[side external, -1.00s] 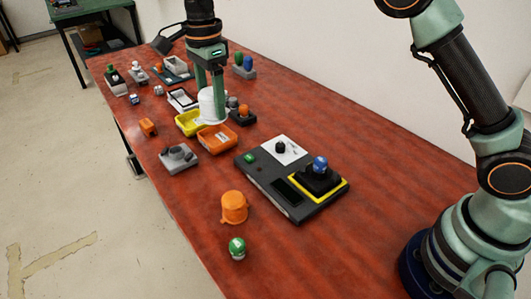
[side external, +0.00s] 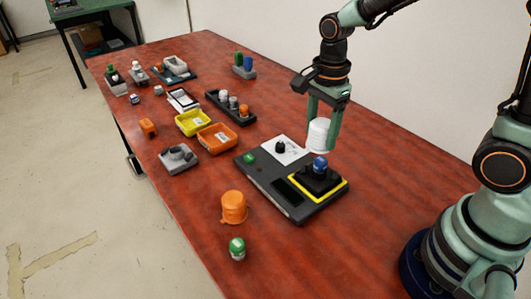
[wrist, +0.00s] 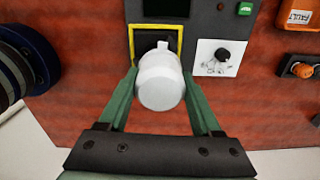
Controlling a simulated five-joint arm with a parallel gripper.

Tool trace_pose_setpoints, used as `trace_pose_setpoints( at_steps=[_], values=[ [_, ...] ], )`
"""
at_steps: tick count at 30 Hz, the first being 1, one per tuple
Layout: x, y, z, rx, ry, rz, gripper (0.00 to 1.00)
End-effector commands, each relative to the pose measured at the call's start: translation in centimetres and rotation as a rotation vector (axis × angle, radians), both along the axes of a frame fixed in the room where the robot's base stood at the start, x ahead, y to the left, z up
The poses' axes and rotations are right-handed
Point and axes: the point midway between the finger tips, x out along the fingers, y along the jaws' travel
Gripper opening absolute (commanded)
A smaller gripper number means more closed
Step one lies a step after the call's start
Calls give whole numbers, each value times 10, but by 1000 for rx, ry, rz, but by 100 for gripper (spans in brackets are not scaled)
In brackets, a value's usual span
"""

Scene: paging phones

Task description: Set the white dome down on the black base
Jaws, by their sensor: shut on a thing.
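My gripper (side external: 320,138) is shut on the white dome (side external: 319,132) and holds it up in the air. In the wrist view the dome (wrist: 160,82) sits between the two green fingers. The black base (side external: 313,188) is on the dark panel, inside a yellow frame, with a blue knob (side external: 320,163) on top. In the side view the dome appears just above the knob, without visible contact. In the wrist view the dome covers much of the base (wrist: 145,40), and the blue knob is hidden.
The dark panel (side external: 268,197) also carries a white plate (side external: 293,152) with a black knob and a green button (side external: 249,158). An orange dome (side external: 233,207) and a green-topped piece (side external: 237,249) stand in front. Orange (side external: 217,138) and yellow (side external: 193,123) trays lie farther left.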

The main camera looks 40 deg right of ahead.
Motion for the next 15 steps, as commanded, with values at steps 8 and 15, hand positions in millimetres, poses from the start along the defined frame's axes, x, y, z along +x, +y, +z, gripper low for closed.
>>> trace_pose_setpoints(
  at_steps=[8,15],
  values=[
    [-10,-5,-10,0,2,-3,10],
    [-10,-5,-30,-1,3,-3,10]
  ],
)
